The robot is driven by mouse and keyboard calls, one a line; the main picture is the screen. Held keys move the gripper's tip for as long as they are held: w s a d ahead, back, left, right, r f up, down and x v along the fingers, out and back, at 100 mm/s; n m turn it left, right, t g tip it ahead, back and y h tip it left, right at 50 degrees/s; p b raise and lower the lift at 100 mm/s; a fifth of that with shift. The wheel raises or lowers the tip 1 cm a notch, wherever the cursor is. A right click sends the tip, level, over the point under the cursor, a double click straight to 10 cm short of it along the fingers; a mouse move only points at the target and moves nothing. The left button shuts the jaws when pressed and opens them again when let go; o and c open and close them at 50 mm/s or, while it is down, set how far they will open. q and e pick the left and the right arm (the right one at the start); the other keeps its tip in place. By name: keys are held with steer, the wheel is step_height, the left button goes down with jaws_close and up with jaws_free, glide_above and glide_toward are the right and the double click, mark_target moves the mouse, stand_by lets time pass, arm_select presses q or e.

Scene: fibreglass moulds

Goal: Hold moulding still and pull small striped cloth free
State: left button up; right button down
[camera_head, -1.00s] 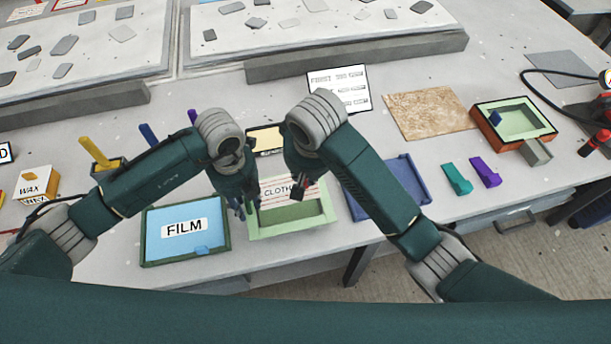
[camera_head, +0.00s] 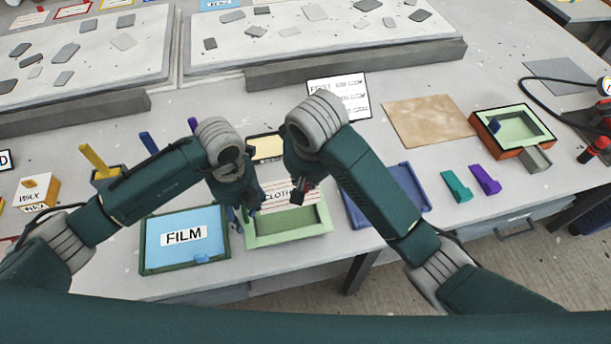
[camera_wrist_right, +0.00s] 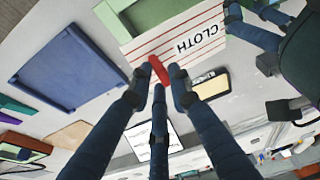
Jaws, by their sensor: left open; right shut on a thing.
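A white cloth with red stripes and the word CLOTH (camera_head: 272,196) lies at the back of a light green tray (camera_head: 289,239). It also shows in the right wrist view (camera_wrist_right: 178,45). My right gripper (camera_head: 299,188) is shut on a small red piece (camera_wrist_right: 158,70), which appears at the edge of the striped cloth; I cannot tell whether they are joined. My left gripper (camera_head: 248,213) is open at the tray's left side, beside the cloth's edge. Its fingers partly hide that corner. I cannot tell which part is the moulding.
A FILM tray (camera_head: 155,250) stands left of the green tray and a blue tray (camera_head: 412,178) stands right. A cream-topped box (camera_head: 266,145) and a white sign (camera_head: 338,92) are behind. Teal (camera_head: 456,186) and purple (camera_head: 484,179) blocks lie right. A brown sheet (camera_head: 430,120) lies beyond.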

arm_select(q)
steer(key=shift+d, duration=0.2)
arm_select(e)
steer(key=shift+a, duration=0.2)
steer(key=shift+d, duration=0.15)
arm_select(q)
step_height(320, 180, up, 12)
steer(key=shift+a, duration=0.15)
steer(key=shift+r, duration=0.15)
arm_select(e)
steer(key=shift+r, duration=0.15)
